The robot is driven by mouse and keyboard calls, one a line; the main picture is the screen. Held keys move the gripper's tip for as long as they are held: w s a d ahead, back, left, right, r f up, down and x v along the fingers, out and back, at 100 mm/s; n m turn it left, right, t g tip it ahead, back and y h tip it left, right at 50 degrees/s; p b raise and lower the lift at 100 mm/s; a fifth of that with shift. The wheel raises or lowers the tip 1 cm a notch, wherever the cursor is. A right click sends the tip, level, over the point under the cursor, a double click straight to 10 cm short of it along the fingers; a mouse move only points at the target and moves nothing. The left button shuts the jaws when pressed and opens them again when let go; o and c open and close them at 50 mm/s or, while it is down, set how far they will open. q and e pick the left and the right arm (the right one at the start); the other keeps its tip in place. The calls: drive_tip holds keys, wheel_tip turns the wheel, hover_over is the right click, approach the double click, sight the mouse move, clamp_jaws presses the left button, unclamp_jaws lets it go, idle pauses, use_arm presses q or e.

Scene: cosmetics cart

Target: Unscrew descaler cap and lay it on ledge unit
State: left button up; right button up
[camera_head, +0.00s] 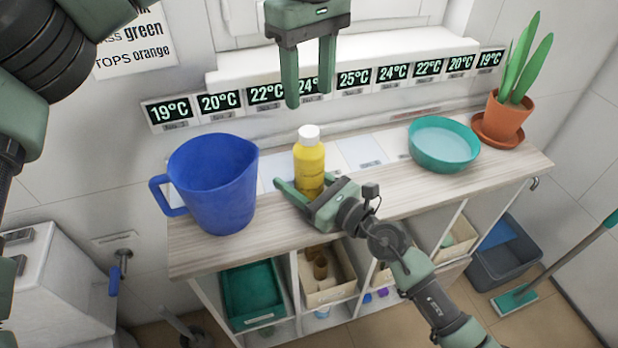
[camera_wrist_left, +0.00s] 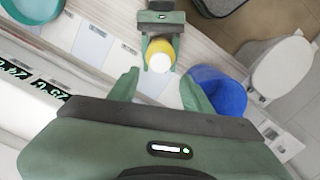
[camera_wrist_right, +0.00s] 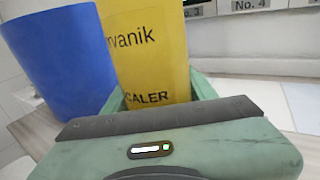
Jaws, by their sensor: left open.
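The descaler bottle (camera_head: 309,165) is yellow and stands upright on the wooden top of the ledge unit (camera_head: 400,187). Its white cap (camera_head: 308,134) is on its neck. The cap also shows from above in the left wrist view (camera_wrist_left: 160,63). My left gripper (camera_head: 309,98) is open and empty, above the cap with its fingers pointing down. My right gripper (camera_head: 306,184) is low at the bottle, one finger on each side, and appears shut on it. The bottle fills the gap between the fingers in the right wrist view (camera_wrist_right: 155,55). The far finger is partly hidden.
A blue jug (camera_head: 215,190) stands left of the bottle. A teal bowl (camera_head: 443,145) and a potted plant (camera_head: 505,118) stand to the right. A strip of temperature displays (camera_head: 354,79) runs along the wall behind. The top between bottle and bowl is clear.

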sight(309, 131)
clamp_jaws()
use_arm(q)
drive_tip(key=m, duration=0.4)
drive_tip(key=shift+f, duration=0.1)
drive_tip(key=shift+f+m, duration=0.25)
drive_tip(key=shift+m, duration=0.05)
wheel_tip(309, 131, down, 7)
drive_tip(key=shift+f, duration=0.15)
